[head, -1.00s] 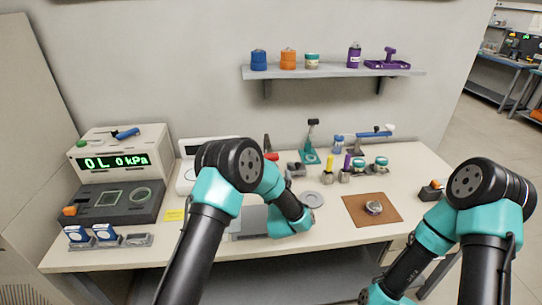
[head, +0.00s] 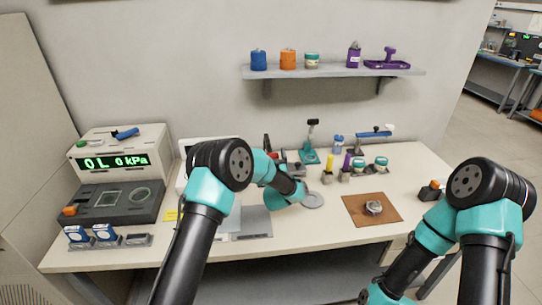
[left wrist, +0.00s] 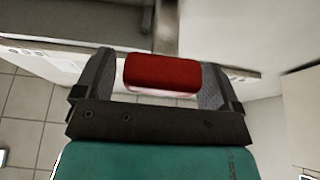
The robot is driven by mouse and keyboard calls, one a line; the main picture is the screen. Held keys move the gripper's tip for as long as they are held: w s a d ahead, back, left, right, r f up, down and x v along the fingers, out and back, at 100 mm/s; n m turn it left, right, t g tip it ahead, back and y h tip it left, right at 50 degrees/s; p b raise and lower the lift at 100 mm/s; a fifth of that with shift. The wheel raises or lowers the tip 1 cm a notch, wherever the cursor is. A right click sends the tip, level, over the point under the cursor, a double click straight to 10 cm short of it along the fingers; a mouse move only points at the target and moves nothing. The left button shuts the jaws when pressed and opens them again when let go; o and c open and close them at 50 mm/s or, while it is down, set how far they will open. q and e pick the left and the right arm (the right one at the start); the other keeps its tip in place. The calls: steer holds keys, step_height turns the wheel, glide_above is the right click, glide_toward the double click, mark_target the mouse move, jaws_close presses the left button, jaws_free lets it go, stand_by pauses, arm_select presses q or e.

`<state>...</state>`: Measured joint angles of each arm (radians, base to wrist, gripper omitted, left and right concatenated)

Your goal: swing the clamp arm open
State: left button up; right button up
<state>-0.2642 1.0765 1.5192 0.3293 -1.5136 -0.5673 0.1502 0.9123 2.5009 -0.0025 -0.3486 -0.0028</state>
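In the left wrist view, a red block-like part (left wrist: 161,72) lies between the two dark fingers of my left gripper (left wrist: 158,80). The fingers stand wide apart, with a thin gap at the left finger; contact cannot be made out. In the head view, a dark upright fixture (head: 267,143) with a bit of red stands behind my left forearm, which may be the clamp. My forearm hides most of it, and the left fingertips cannot be made out there. My right arm comes in at the lower right; its gripper is out of view.
A pressure readout box (head: 112,150) and dark panel (head: 110,200) stand at left. Small bottles and a teal stand (head: 309,153) are behind. A brown mat (head: 360,212) lies at right.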

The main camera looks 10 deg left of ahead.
arm_select(q)
steer(key=c, duration=1.2)
steer(key=shift+a+r, duration=0.1)
steer(key=shift+a, duration=0.05)
